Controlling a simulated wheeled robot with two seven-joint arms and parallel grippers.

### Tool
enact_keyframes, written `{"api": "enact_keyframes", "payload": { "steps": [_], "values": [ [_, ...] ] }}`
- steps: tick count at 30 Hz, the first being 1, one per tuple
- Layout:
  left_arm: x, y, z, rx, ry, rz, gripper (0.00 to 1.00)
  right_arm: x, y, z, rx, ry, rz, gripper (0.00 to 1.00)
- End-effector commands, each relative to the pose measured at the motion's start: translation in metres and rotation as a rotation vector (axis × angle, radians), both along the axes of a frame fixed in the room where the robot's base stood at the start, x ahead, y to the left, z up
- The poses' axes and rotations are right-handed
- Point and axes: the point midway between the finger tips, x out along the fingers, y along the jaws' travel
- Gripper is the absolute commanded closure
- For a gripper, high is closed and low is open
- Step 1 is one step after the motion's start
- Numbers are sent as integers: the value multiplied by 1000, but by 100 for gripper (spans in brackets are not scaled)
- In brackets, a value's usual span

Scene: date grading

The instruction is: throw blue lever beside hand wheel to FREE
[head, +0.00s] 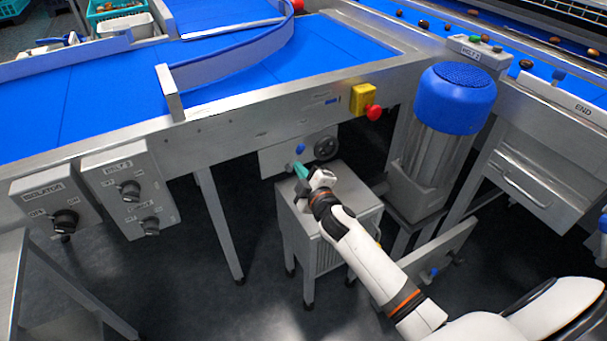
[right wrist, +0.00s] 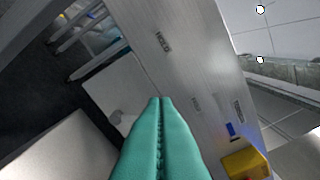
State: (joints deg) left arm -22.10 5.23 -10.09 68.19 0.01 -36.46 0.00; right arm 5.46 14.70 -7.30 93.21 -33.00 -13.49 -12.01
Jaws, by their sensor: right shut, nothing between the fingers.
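The blue lever (head: 301,149) shows as a small blue knob on a grey plate (head: 274,159) under the conveyor frame in the head view. The dark hand wheel (head: 326,148) is just to its right. I cannot tell which setting the lever is in. My right gripper (head: 299,170) is just below the lever, its teal fingers pointing up and left toward the plate. In the right wrist view its fingers (right wrist: 160,100) are pressed together with nothing between them. The lever and wheel cannot be made out there. My left gripper is not in view.
A yellow box with a red button (head: 367,102) is on the frame above right; the box also shows in the right wrist view (right wrist: 245,163). A grey cabinet (head: 295,222) stands below the gripper. A blue-capped motor (head: 455,98) is to the right. Knob boxes (head: 130,190) hang left.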

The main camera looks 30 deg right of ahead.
Motion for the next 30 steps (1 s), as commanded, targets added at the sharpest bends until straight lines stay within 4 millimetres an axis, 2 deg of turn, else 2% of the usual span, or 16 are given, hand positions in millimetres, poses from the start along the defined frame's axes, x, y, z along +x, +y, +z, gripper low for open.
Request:
{"api": "enact_keyframes", "payload": {
  "steps": [3, 7, 25, 28, 30],
  "values": [
    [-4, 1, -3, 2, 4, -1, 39, -17, 2, 0, 1, 0, 1, 100],
    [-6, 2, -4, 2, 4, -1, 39, -25, 2, 1, 0, -1, 1, 100],
    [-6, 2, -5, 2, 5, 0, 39, -29, 2, 0, 12, 9, -7, 100],
    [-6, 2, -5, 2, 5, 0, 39, -46, 1, -11, 79, 69, -54, 100],
    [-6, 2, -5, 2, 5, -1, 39, -69, 2, -25, 170, 155, -113, 100]
  ]
}}
